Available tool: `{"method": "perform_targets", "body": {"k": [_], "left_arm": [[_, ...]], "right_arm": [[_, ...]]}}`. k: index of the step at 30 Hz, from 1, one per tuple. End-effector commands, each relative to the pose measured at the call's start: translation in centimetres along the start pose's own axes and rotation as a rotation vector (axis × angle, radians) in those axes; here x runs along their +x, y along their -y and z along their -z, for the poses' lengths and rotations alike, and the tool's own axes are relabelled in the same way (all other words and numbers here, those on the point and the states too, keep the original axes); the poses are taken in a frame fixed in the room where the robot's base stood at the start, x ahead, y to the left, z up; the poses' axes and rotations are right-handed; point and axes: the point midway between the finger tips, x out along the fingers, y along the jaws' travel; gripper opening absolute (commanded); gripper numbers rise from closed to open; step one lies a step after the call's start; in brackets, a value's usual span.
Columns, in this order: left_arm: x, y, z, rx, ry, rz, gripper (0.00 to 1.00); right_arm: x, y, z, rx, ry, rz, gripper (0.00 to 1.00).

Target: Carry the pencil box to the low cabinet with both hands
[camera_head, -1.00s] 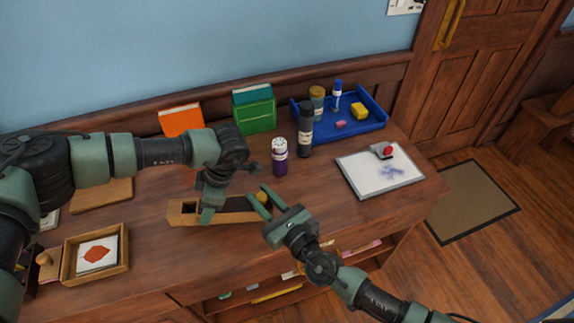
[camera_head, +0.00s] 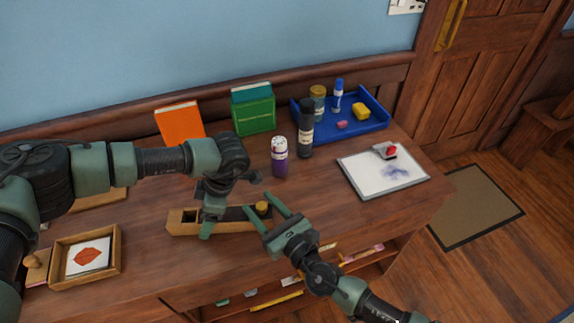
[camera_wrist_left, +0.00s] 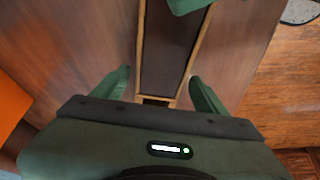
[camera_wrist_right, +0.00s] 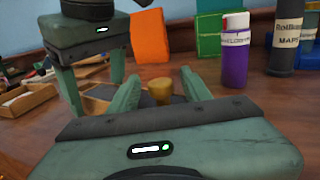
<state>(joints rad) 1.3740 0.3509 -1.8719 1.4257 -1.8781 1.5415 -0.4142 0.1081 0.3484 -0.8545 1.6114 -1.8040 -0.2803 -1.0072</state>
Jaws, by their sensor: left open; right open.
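The pencil box (camera_head: 184,227) is a long, narrow wooden box with a dark top and a round yellow-brown knob near its right end. It lies on the brown desk. My left gripper (camera_head: 207,225) is open, pointing down over its left part. In the left wrist view the box (camera_wrist_left: 141,50) runs between the two fingers (camera_wrist_left: 160,92). My right gripper (camera_head: 265,207) is open at the right end. In the right wrist view the knob (camera_wrist_right: 160,91) shows between its fingers (camera_wrist_right: 158,92). I cannot tell which furniture is the low cabinet.
A blue tray (camera_head: 370,128), a whiteboard (camera_head: 365,178) and a small wooden tray (camera_head: 119,255) are also on the desk (camera_head: 230,265). Open floor (camera_head: 470,275) lies at right.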

Motion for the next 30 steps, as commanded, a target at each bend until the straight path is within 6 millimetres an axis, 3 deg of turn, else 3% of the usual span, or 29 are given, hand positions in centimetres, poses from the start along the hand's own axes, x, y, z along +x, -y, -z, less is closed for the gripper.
{"method": "perform_targets", "body": {"k": [5,18,25,30], "left_arm": [[-2.1,-0.1,-0.1,0.000,0.003,-0.004,0.73],[-10.6,0.0,-0.1,0.001,0.002,-0.003,0.73],[-11.9,0.1,-0.1,0.001,0.000,0.000,0.73],[-12.0,0.0,-0.1,0.001,0.001,0.000,0.73]], "right_arm": [[0.0,0.0,0.0,0.000,-0.001,0.000,0.48],[0.0,0.0,0.1,0.000,-0.001,0.000,0.48],[-0.6,0.0,0.1,0.000,-0.001,0.000,0.48],[-3.3,0.0,0.2,-0.001,-0.005,-0.002,0.48]]}}
